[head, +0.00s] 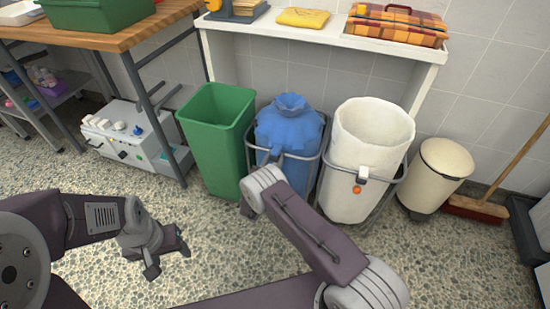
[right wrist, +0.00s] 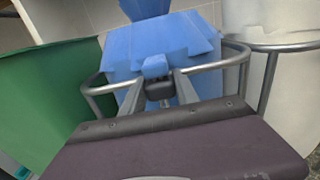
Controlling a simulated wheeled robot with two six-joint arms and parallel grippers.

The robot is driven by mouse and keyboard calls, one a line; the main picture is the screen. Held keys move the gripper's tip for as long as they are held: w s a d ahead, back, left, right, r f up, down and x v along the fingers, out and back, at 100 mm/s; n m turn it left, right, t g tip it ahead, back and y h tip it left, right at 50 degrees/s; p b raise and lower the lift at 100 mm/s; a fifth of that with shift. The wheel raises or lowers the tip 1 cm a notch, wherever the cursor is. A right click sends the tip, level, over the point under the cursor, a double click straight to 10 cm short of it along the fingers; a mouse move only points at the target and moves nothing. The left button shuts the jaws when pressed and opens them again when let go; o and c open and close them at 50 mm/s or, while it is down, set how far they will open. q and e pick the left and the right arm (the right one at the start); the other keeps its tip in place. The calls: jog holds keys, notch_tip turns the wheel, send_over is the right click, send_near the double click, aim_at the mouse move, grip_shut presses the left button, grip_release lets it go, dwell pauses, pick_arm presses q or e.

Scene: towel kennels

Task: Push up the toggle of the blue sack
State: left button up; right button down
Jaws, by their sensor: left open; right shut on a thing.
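The blue sack (head: 287,125) hangs in a metal ring frame between a green bin and a white sack, its top gathered shut. In the right wrist view the blue sack (right wrist: 165,42) fills the middle, with a small toggle (right wrist: 160,88), a dark block under a blue tab, on its front. My right gripper (right wrist: 162,92) is shut on the toggle, one finger on each side. In the head view my right wrist largely hides this grip. My left gripper (head: 168,262) is open and empty, low over the floor at the left.
The green bin (head: 215,130) stands close left of the blue sack. The white sack (head: 365,150) with an orange toggle part (head: 357,190) stands at its right, then a cream bin (head: 437,175) and a broom (head: 480,207). A white shelf (head: 340,42) is above. Speckled floor in front is clear.

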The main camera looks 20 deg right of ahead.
jog(key=shift+r, duration=0.1)
jog(key=c, duration=0.9)
grip_release()
jog(key=shift+s+a+r, duration=0.1)
jog(key=shift+s+a, duration=0.05)
jog(key=p+v, duration=0.3)
jog(key=v, duration=0.5)
jog(key=shift+s+a, duration=0.2)
jog(key=shift+s, duration=0.1)
